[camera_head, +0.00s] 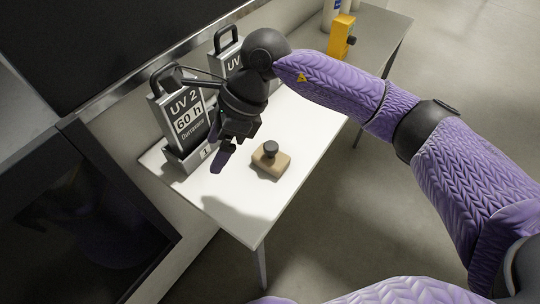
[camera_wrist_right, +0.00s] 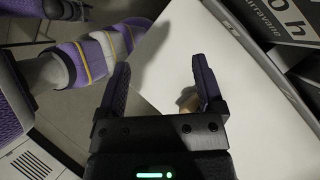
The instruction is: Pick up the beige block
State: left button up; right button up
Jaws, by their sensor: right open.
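The beige block (camera_head: 270,164) lies on the white table (camera_head: 215,196), with a round black knob (camera_head: 271,148) on its top. My right gripper (camera_head: 217,150) is open and empty, above the table just to the left of the block and apart from it. In the right wrist view the jaws (camera_wrist_right: 160,75) stand wide apart, with white tabletop showing between them. There the beige block (camera_wrist_right: 188,100) shows only in part, beside and behind the right-hand finger, which hides the rest.
A UV 2 sign stand marked 60 h (camera_head: 181,118) stands close behind my right gripper, and a second UV stand (camera_head: 228,52) is farther along. A yellow device (camera_head: 341,36) is at the far table end. The table right of the block is clear.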

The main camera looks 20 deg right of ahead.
aim_at(271, 145)
jog(key=w+d+h, duration=0.1)
jog(key=d+h, duration=0.1)
jog(key=d, duration=0.1)
jog(key=w+d+h, duration=0.1)
jog(key=d+h, duration=0.1)
jog(key=d, duration=0.2)
jog(key=w+d+h, duration=0.1)
jog(key=d+h, duration=0.1)
jog(key=d, duration=0.1)
jog(key=shift+w+d+r+t, duration=0.15)
jog(key=shift+d+r+t, duration=0.15)
jog(key=shift+r+t, duration=0.1)
jog(key=f, duration=0.3)
jog(key=f+b, duration=0.1)
jog(key=f, duration=0.2)
jog(key=f+b, duration=0.1)
jog(key=f, duration=0.2)
jog(key=shift+w+a+f, duration=0.1)
jog(key=shift+a+f, duration=0.05)
jog(key=shift+a, duration=0.1)
jog(key=shift+f, duration=0.15)
jog(key=shift+c, duration=1.7)
grip_shut()
pick_arm(q)
jog(key=shift+s+a+f, duration=0.25)
jog(key=shift+s+f, duration=0.05)
jog(key=shift+f, duration=0.25)
jog(key=shift+s+a+f, duration=0.2)
jog(key=shift+s+f, duration=0.05)
jog(key=shift+f, duration=0.3)
